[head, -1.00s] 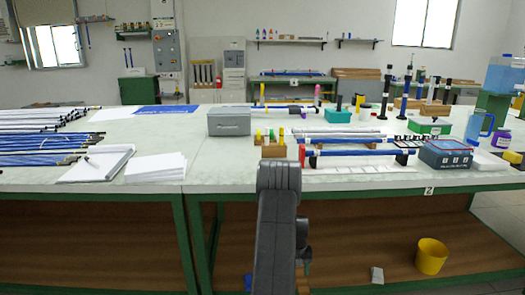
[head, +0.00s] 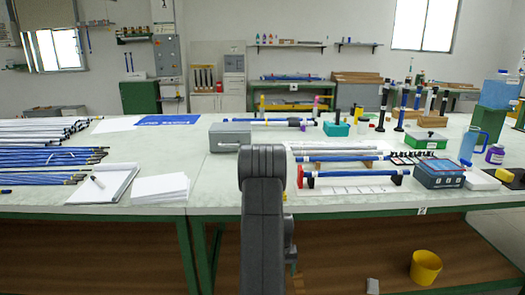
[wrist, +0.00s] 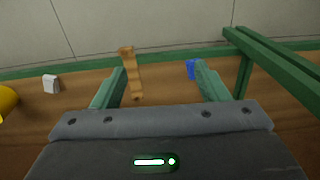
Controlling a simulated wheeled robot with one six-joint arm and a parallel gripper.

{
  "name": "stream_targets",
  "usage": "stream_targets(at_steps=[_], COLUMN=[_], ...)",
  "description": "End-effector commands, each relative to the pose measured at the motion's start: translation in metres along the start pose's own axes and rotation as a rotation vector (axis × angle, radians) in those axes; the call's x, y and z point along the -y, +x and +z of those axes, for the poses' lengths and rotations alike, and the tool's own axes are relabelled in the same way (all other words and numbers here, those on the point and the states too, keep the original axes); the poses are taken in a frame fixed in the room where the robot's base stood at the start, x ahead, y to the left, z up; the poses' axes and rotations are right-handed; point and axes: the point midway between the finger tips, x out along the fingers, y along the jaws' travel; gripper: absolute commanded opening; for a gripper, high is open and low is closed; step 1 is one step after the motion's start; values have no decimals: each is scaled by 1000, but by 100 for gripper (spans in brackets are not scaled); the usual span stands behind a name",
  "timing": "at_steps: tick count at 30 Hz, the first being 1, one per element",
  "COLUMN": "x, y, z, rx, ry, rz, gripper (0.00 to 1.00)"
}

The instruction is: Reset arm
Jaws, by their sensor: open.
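My gripper (wrist: 162,78) shows in the wrist view with its two green fingers wide apart. No object is held between them. It faces the brown lower shelf under the bench. A tan wooden-looking piece (wrist: 131,75) appears beyond the left finger, and a small blue item (wrist: 191,69) beside the right finger, both apart from the jaws as far as I can tell. In the head view my grey arm (head: 263,215) stands upright in front of the bench, and the gripper itself is hidden there.
The bench (head: 215,190) carries blue rods (head: 50,157) at left, an open notebook (head: 103,184), a grey box (head: 229,136), a racked blue rod (head: 350,175) and a blue-grey box (head: 438,175). A yellow bucket (head: 425,267) and a small white item (head: 372,286) are on the lower shelf.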

Motion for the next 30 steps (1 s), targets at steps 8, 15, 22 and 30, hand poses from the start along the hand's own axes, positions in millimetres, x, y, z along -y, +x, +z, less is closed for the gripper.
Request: stream_targets(at_steps=[8,15,22,30], x=[13,17,17,16], y=[-34,-41,-40,-42], z=[12,15,15,18], rx=[1,0,0,-2], ry=[2,3,3,2], rz=[0,0,0,-1], gripper=[68,68,68,68])
